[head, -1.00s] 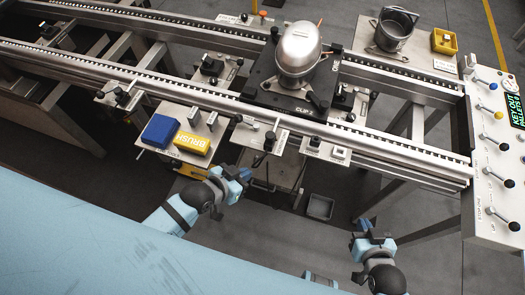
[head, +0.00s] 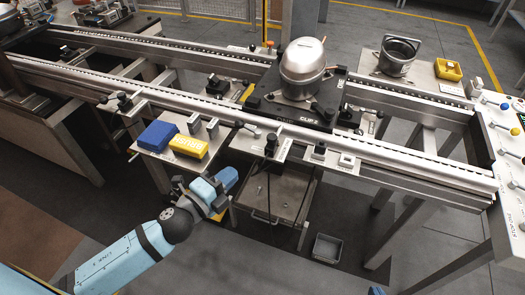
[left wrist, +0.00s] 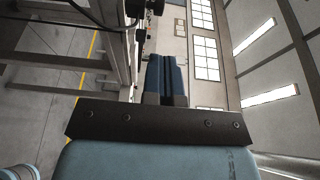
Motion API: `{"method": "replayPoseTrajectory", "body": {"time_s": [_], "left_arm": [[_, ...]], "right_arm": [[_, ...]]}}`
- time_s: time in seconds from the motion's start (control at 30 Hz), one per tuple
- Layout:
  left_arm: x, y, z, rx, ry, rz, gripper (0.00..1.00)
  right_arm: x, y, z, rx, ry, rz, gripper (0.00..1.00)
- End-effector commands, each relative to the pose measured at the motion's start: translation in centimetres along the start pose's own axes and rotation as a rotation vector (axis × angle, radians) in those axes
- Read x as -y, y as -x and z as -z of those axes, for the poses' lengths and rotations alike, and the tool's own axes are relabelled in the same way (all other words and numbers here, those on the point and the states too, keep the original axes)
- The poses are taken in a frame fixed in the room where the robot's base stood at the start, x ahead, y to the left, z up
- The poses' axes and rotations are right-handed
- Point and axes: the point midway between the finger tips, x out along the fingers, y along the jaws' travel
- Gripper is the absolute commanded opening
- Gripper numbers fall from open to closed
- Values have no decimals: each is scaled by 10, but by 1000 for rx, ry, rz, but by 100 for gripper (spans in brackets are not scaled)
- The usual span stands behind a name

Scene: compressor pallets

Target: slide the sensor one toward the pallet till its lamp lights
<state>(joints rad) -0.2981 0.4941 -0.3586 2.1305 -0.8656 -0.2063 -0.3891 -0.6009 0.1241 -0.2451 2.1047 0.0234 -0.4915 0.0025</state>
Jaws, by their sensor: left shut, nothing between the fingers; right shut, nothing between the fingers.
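A black upright device (head: 270,143) stands on a bracket at the front rail, beside a small label plate; it may be sensor one, but I cannot read the label. No lit lamp can be made out on it. The black pallet (head: 265,102) lies on the rails behind it and carries a silver compressor (head: 303,68). My left gripper (head: 228,180) is shut and empty, in front of and below the front rail, left of the device. Its closed blue fingers show in the left wrist view (left wrist: 166,78). Only a tip of my right gripper (head: 376,291) shows at the bottom edge.
A shelf with a blue block (head: 158,135) and a yellow brush block (head: 189,146) is just behind my left gripper. More black fixtures (head: 217,85) sit along the rails. A lever panel (head: 508,140) is at right. A grey bin (head: 328,248) stands on the floor.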

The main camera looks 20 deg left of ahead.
Motion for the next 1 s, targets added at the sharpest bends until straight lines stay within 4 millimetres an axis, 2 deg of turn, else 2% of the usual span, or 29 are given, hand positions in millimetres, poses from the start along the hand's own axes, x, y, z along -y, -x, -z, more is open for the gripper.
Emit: {"method": "replayPoseTrajectory", "body": {"time_s": [0.4,0.6,0.8,1.0], "left_arm": [[2,-80,-1,2,2,1,0],[1,-112,0,2,4,0,0],[0,-126,-1,2,4,-2,0],[0,-128,-1,2,4,-3,0]], "right_arm": [[0,5,-7,25,-7,-1,0],[-1,4,-9,32,-8,-3,0],[-1,4,-8,29,-8,-3,0],[-2,4,-5,24,-7,-3,0]]}}
